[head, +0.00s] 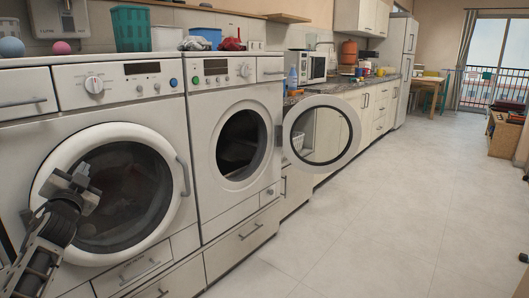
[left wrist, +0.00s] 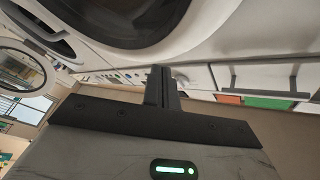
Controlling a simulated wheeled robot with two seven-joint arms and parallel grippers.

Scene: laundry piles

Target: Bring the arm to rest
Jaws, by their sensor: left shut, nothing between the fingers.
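My left gripper (head: 73,188) is in front of the lower left part of the closed round door of the left washing machine (head: 125,185). Its fingers are shut together with nothing between them, as the left wrist view (left wrist: 162,82) also shows. I cannot tell whether it touches the door. The left arm comes in from the lower left corner. A small dark piece at the lower right edge of the head view may be part of my right arm; my right gripper is not seen.
The right machine (head: 235,140) has its round door (head: 322,135) swung wide open to the right. A teal basket (head: 130,28), a white container (head: 167,38), a blue bin (head: 205,36) and red cloth (head: 232,42) stand above the machines. The tiled floor (head: 400,210) at the right is clear.

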